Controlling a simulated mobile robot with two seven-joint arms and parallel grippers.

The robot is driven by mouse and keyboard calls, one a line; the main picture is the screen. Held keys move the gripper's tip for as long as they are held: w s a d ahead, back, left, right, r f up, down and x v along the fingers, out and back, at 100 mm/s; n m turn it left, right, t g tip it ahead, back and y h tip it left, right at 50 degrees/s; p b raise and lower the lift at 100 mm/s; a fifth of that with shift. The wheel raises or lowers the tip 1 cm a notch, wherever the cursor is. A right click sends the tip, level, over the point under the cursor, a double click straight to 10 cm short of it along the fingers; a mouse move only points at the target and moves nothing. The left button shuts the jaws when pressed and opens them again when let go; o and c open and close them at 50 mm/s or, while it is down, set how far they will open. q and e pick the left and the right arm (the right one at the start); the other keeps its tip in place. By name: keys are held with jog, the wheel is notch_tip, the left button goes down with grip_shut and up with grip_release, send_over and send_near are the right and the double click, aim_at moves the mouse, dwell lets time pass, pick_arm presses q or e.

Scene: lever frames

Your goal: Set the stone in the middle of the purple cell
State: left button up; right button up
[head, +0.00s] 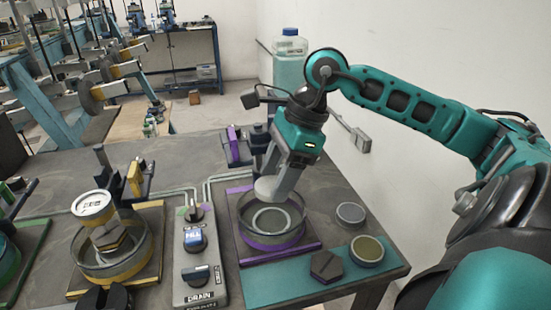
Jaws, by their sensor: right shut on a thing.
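The purple cell (243,236) is a round clear-walled dish with a purple rim on a purple-edged base, near the middle of the bench. A pale ring (288,219) lies inside it. My right gripper (272,188) comes in from the right and points down over the back left of the cell. It is shut on a pale round piece, which looks like the stone (266,188). The stone is tilted, above the cell's back rim; the fingers partly hide it, and I cannot tell whether it touches the rim. My left gripper is not in view.
A control box (199,268) stands left of the cell. A yellow cell (75,262) stands farther left. A purple-marked post (236,147) rises behind.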

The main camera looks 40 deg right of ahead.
jog(key=shift+w+d, duration=0.15)
jog(key=shift+f+b, duration=0.4)
jog(key=shift+f, duration=0.15)
jog(key=shift+f+b, duration=1.05)
jog(key=shift+f, duration=0.6)
jog(key=shift+f+b, duration=0.8)
jog(key=shift+b, duration=0.1)
jog(key=shift+f+b, duration=0.3)
jog(key=shift+b, duration=0.05)
jog(key=shift+f+b, duration=0.65)
jog(key=shift+b, duration=0.05)
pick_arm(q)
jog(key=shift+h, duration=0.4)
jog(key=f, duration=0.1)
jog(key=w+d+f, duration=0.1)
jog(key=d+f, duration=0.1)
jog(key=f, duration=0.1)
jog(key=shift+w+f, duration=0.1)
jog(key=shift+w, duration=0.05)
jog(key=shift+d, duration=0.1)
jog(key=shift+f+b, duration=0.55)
